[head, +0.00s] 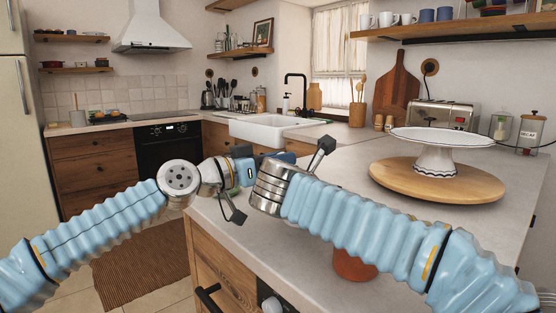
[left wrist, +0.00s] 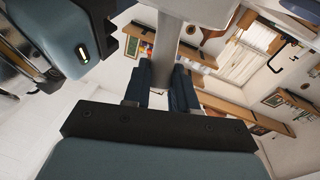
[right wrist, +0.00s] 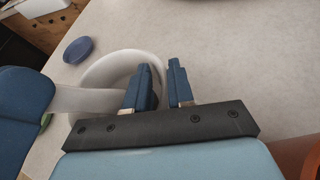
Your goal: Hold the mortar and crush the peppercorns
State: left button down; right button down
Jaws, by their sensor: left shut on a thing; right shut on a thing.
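The pale mortar (right wrist: 105,68) stands on the counter in the right wrist view. My right gripper (right wrist: 160,80) is shut on its wall. My left gripper (left wrist: 163,85) is shut on the pale pestle (left wrist: 165,50). In the right wrist view the pestle (right wrist: 85,100) slants from the blue left gripper at the left edge to the mortar. In the head view my left gripper (head: 262,158) is partly visible; my right arm covers the mortar and the pestle. The peppercorns are not visible in any view.
A blue round dish (right wrist: 78,50) lies close to the mortar. A white cake stand (head: 437,155) on a round wooden board (head: 400,180) stands to the right. A terracotta pot (head: 353,266) is partly behind my right arm. The counter (head: 345,160) between is clear.

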pick_arm(q)
jog(key=shift+f, duration=0.75)
dwell(0.5)
